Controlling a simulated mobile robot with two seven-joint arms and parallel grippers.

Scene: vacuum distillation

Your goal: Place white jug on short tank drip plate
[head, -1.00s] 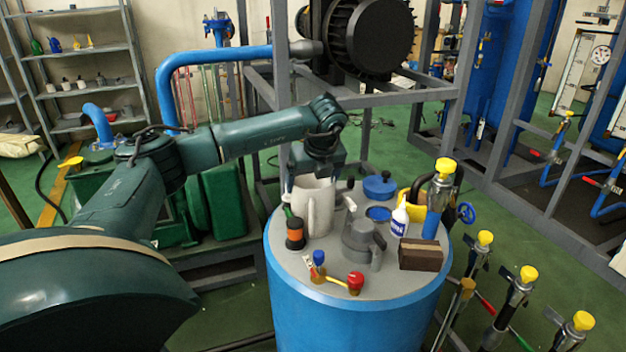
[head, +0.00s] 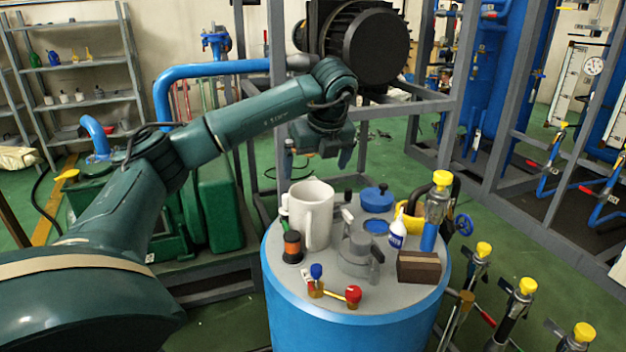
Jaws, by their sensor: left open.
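The white jug (head: 317,226) stands upright on the grey top plate (head: 384,300) of the short blue tank (head: 350,333), toward the plate's back left. A gap shows between the fingertips and the jug's rim. My right gripper is not in view.
Around the jug on the plate are an orange-and-black spool (head: 292,247), a grey lidded pot (head: 359,250), a white bottle (head: 397,236), a brown block (head: 418,267) and a blue-and-red valve fitting (head: 334,290). A grey frame with a black motor (head: 375,42) stands behind.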

